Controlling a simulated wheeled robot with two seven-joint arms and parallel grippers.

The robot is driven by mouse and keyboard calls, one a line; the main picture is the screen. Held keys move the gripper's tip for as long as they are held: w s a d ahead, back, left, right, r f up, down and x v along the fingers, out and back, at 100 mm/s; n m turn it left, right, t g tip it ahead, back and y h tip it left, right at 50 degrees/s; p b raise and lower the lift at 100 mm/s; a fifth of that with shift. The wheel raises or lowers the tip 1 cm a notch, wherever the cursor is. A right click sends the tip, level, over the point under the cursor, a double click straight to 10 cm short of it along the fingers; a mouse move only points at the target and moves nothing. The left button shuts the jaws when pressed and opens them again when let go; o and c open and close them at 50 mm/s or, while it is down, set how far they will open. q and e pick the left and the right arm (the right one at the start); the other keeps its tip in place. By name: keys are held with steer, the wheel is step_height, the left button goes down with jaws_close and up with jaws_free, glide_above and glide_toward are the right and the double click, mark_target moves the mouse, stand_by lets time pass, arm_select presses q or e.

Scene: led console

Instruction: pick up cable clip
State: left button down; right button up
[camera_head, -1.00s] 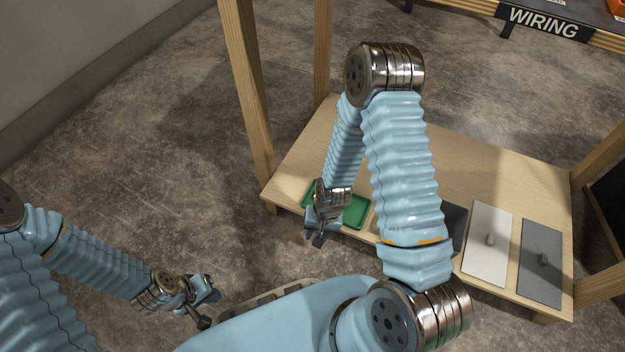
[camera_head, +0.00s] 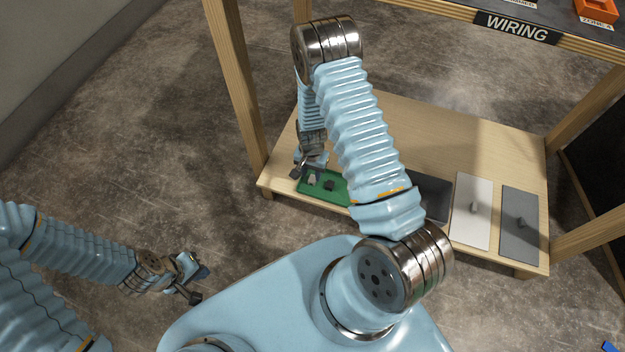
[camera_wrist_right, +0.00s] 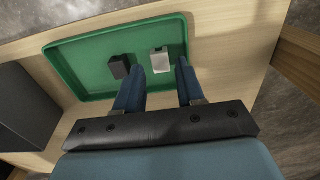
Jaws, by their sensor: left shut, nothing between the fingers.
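A green tray (camera_head: 320,196) lies on the low wooden shelf and holds two small pieces, one black (camera_head: 329,184) and one pale grey (camera_head: 312,180). I cannot tell for sure which is the cable clip. In the right wrist view the tray (camera_wrist_right: 88,72) shows the pale piece (camera_wrist_right: 160,60) ahead of the gap between my fingers, and the black piece (camera_wrist_right: 118,66) by the left finger's tip. My right gripper (camera_wrist_right: 159,72) is open and empty over the tray; in the head view it (camera_head: 303,174) is at the tray's left end. My left gripper (camera_head: 201,283) is shut and empty, away from the shelf.
The wooden shelf (camera_head: 430,130) stands on posts (camera_head: 236,85). A upper worktop with a WIRING sign (camera_head: 516,28) overhangs at top right.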

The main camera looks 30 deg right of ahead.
mark_target(312, 179)
step_height(312, 179, down, 4)
steer(key=shift+d+f, duration=0.1)
steer(key=shift+f, duration=0.1)
jaws_close()
arm_select(q)
steer(key=shift+f, duration=0.25)
arm_select(e)
steer(key=shift+r, duration=0.15)
